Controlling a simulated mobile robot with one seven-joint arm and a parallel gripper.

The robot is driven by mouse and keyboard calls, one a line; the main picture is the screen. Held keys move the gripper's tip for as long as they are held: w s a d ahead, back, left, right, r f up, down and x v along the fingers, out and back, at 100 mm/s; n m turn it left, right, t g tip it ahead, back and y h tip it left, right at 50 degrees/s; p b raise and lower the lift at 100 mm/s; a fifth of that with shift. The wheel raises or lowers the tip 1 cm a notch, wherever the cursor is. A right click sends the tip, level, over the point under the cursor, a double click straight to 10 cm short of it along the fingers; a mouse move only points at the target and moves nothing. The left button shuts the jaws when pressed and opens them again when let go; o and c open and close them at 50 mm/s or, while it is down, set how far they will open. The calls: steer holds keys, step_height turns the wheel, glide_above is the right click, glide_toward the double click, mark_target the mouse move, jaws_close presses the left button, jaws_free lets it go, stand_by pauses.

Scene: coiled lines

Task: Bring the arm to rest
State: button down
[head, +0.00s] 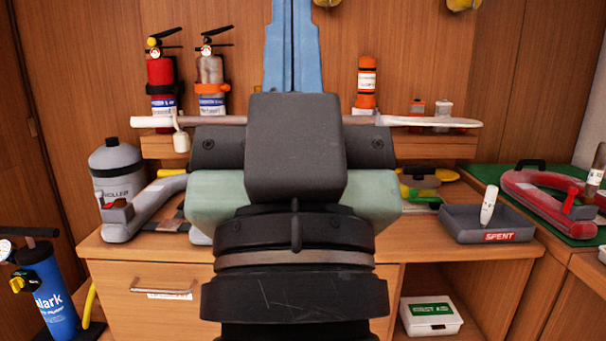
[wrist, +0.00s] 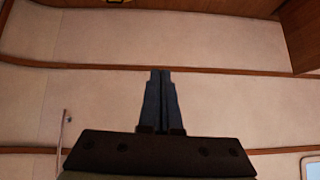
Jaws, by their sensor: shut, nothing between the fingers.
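My arm is raised in the middle of the head view, in front of the counter. My gripper (head: 292,12) points upward, and its two blue fingers lie together, with the tips at or past the top edge. In the wrist view the fingers of my gripper (wrist: 160,73) are also shut, with nothing between them. Behind them is only pale panelling with wooden strips, and no object is near the tips.
A wooden counter (head: 130,246) stands ahead, partly hidden by my arm. On it are a grey cylinder (head: 117,167) and a "SPENT" tray (head: 470,226). Extinguishers (head: 161,85) stand on the shelf. A blue cylinder (head: 48,290) is at lower left, a red ring-shaped object (head: 530,198) at right.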

step_height(320, 180, up, 27)
steer(key=s+h+p, duration=0.1)
steer(key=p, duration=2.5)
steer(key=shift+s+d, duration=0.2)
steer(key=shift+d, duration=0.05)
